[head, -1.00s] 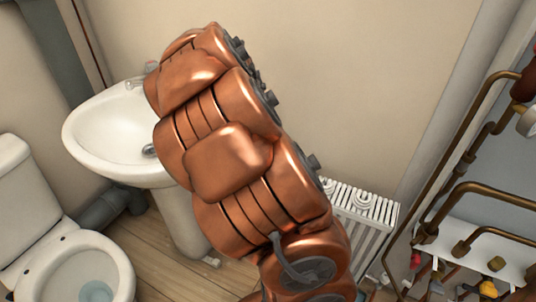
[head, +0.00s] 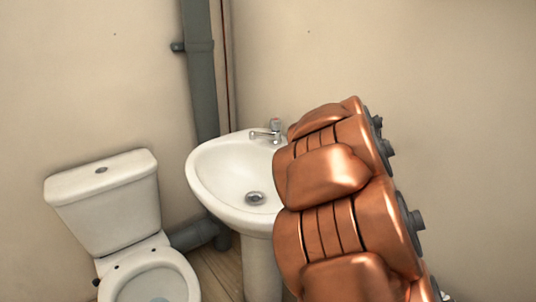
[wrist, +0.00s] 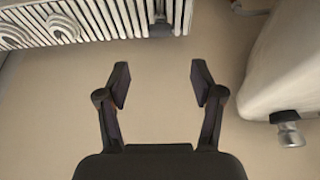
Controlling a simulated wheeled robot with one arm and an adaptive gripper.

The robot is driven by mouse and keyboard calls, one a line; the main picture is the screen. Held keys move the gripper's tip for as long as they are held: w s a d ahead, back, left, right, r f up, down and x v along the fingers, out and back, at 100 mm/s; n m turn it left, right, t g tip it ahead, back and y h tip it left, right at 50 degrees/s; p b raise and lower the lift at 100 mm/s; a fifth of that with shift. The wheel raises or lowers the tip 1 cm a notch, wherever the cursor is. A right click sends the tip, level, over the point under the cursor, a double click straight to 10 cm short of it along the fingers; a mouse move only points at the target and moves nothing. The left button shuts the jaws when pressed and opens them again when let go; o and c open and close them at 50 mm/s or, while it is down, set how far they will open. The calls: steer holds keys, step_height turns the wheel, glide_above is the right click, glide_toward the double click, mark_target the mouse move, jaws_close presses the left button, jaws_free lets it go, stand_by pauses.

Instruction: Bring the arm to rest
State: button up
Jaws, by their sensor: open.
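My gripper (wrist: 160,84) shows in the wrist view with its two dark fingers spread wide apart. It is open and nothing is between the fingers. Plain beige wall lies behind it in that view. In the head view my copper-coloured arm rises from the bottom right and covers part of the sink's right side. My gripper itself does not show in the head view.
A white sink (head: 222,174) on a pedestal stands left of my arm, with a tap (head: 266,133). A toilet (head: 105,205) is further left. A grey pipe (head: 200,75) runs up the corner. A white radiator (wrist: 85,22) shows in the wrist view.

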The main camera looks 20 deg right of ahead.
steer(key=s+a+n+g+y, duration=0.1)
steer(key=s+a+n+y, duration=0.2)
steer(key=a, duration=0.5)
steer(key=s+a+n, duration=0.3)
steer(key=s+a, duration=0.2)
steer(key=a, duration=0.4)
steer(key=s+a+n+g+y, duration=0.1)
steer(key=s+a+n+g, duration=0.2)
steer(key=s+a+n, duration=0.95)
step_height(320, 180, up, 19)
steer(key=s+d+m+t+p, duration=0.1)
steer(key=s+m+p, duration=0.1)
steer(key=p, duration=1.5)
steer(key=shift+d+m+p, duration=0.35)
steer(key=shift+m+p, duration=0.05)
steer(key=shift+m, duration=0.45)
